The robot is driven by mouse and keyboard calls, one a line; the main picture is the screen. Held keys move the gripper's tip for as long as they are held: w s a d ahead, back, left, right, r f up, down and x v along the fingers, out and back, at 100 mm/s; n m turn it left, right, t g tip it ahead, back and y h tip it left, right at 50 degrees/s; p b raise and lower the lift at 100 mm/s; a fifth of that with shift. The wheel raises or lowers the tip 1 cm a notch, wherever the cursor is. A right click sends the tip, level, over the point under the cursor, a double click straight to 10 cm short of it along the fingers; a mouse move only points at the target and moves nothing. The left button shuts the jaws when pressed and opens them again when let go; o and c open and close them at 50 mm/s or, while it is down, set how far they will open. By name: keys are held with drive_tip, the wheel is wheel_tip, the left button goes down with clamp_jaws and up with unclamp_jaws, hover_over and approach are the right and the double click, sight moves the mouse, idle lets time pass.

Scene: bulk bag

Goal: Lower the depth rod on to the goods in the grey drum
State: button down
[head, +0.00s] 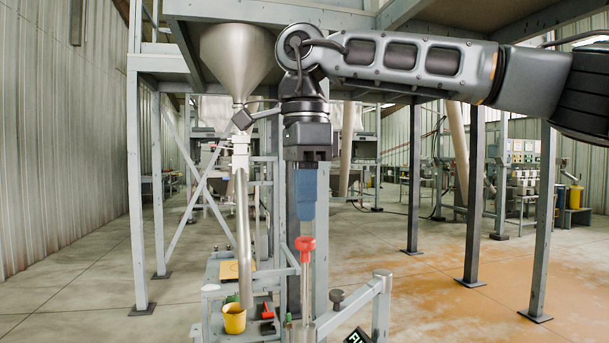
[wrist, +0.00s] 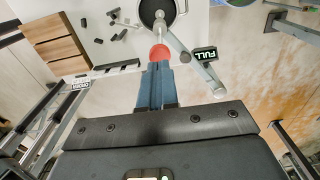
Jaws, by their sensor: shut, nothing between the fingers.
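The depth rod (head: 305,280) stands upright with a red knob (head: 305,243) on top. In the wrist view the red knob (wrist: 159,52) lies just beyond my blue fingertips, and the pale rod runs from it towards the grey drum (head: 299,334). The drum's dark inside (wrist: 150,12) shows at the top edge of the wrist view. I cannot tell whether the rod's lower end touches the goods. My gripper (head: 307,222) points down, shut and empty, directly over the knob. Whether the fingertips touch the knob is unclear.
A FULL sign (wrist: 205,54) is beside the drum, near a grey rail (head: 350,310). A yellow cup (head: 234,318) stands left under the hopper's tube (head: 243,230). A steel hopper (head: 236,58) and frame posts surround my arm. Open floor lies to the right.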

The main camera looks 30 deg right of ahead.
wheel_tip(320, 180, up, 5)
drive_tip(key=p, duration=0.3)
drive_tip(key=shift+r+p, duration=0.15)
drive_tip(key=shift+p, duration=0.25)
